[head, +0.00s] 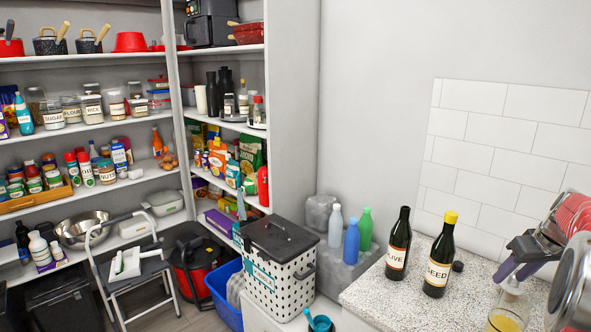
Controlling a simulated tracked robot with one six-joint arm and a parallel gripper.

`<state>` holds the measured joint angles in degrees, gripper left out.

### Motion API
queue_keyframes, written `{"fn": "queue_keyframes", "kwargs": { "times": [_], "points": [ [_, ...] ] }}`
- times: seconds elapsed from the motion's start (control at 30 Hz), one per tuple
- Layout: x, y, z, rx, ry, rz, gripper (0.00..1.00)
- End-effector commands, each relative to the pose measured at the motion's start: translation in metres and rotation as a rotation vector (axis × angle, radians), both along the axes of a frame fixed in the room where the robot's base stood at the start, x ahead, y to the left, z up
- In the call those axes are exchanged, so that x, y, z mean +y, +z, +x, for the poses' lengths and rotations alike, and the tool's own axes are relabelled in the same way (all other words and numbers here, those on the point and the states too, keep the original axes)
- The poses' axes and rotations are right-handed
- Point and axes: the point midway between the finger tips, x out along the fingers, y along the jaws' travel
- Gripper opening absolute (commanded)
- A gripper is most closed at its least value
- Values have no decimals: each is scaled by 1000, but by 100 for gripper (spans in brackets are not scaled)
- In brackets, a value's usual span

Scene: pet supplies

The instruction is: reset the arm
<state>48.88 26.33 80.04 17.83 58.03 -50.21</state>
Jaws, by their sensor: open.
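My gripper (510,274) is at the right of the head view, with a dark grey body and two purple-grey fingers pointing down and left. The fingers are apart, and I see nothing held between them. It is over the right end of the speckled counter (395,292), close above a glass with yellow content (507,314) in the picture. I cannot tell whether it touches the glass. Most of my arm is out of view.
Two dark bottles, one labelled olive (398,250) and one with a yellow cap (440,262), stand left of my gripper. A white hamper (278,272), step stool (128,262) and full shelves fill the left.

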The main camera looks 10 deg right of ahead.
Motion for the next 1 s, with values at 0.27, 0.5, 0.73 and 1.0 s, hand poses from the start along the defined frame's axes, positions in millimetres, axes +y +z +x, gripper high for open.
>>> {"fn": "queue_keyframes", "kwargs": {
  "times": [0.27,0.5,0.73,1.0],
  "points": [
    [27,13,2,1,1,-2,44],
    [63,28,5,4,8,-5,44],
    [121,48,4,3,19,-10,44],
    [208,71,-13,-1,33,-16,44]
  ]
}}
